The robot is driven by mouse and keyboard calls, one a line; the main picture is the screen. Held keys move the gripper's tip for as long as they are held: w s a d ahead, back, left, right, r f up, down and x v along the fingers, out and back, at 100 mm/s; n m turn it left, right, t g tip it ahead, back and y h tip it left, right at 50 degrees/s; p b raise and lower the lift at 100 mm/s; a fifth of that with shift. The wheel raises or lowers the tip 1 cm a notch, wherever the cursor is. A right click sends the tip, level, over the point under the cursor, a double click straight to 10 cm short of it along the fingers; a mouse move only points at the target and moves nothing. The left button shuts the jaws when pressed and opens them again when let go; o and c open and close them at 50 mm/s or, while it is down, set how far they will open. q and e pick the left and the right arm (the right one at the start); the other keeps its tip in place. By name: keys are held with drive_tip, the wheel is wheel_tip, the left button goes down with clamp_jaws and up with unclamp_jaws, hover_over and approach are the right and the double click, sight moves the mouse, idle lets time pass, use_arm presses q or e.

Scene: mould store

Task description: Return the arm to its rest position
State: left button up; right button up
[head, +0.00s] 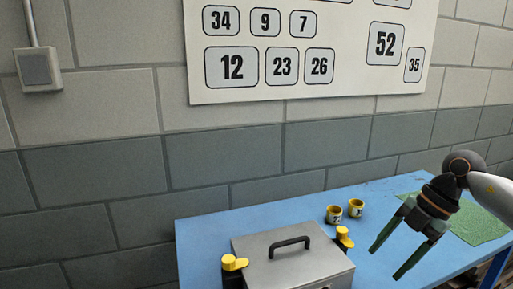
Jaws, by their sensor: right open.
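My right gripper (394,258) is at the right of the head view, on an arm that comes in from the right edge. Its two green fingers are apart and point down and to the left. I see nothing between them. It hangs over the blue table (205,237), to the right of a grey metal box (290,262). I cannot tell how high it is above the table. My left gripper is not in the picture.
The box has a black handle (289,243) and yellow clamps (234,263) at its sides. A green mat (481,222) lies at the right. A block wall with a number board (318,88) stands behind the table.

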drive_tip(key=s+a+f+m+t+y, duration=0.1)
drive_tip(key=a+f+m+t+y, duration=0.1)
drive_tip(key=a+f+t+y, duration=0.7)
drive_tip(key=s+d+f+m+t+h, duration=0.1)
drive_tip(key=s+d+f+m+h, duration=0.3)
drive_tip(key=f, duration=0.4)
drive_tip(key=s+d+f+m+t+h, duration=0.2)
drive_tip(key=d+f+m+h, duration=0.25)
drive_tip(key=f, duration=0.25)
drive_tip(key=s+d+f+m+g+h, duration=0.1)
drive_tip(key=s+d+f+g+h, duration=0.1)
drive_tip(key=s+d+f, duration=0.4)
drive_tip(key=s+d+f+m+g+h, duration=0.2)
drive_tip(key=s+f+g+h, duration=0.15)
drive_tip(key=s, duration=0.35)
drive_tip(key=a+f+m+t+y, duration=0.25)
drive_tip(key=a+m, duration=0.55)
drive_tip(key=a, duration=1.1)
use_arm(q)
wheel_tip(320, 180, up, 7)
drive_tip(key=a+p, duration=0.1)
drive_tip(key=p, duration=0.7)
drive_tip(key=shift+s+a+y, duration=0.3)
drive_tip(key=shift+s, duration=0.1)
use_arm(e)
wheel_tip(320, 180, up, 8)
drive_tip(key=s+d, duration=0.1)
drive_tip(key=shift+f, duration=0.25)
